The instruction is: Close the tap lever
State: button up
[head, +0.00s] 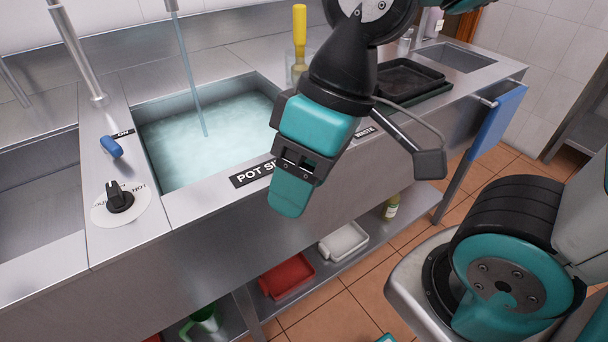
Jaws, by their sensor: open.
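The tap lever (112,147) has a blue handle and sits on the steel counter left of the pot sink, close to an "ON" label. A stream of water (190,80) falls from a spout at the top edge into the sink basin (205,130), which holds water. My gripper (302,160) is open and empty, with teal fingers. It appears in front of the sink's right front edge, well to the right of the lever and apart from it. The tap's upper part is out of frame.
A black knob (119,197) on a white dial stands in front of the lever. A metal pipe (76,48) rises behind it. A yellow-handled brush (299,42) and black trays (408,79) stand right of the sink. A blue cloth (497,120) hangs at the right end.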

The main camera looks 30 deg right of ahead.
aim_at(108, 146)
jog(key=k, duration=0.5)
jog(key=u, duration=1.85)
jog(key=i, duration=0.9)
jog(key=z, duration=1.75)
jog(key=i, duration=0.5)
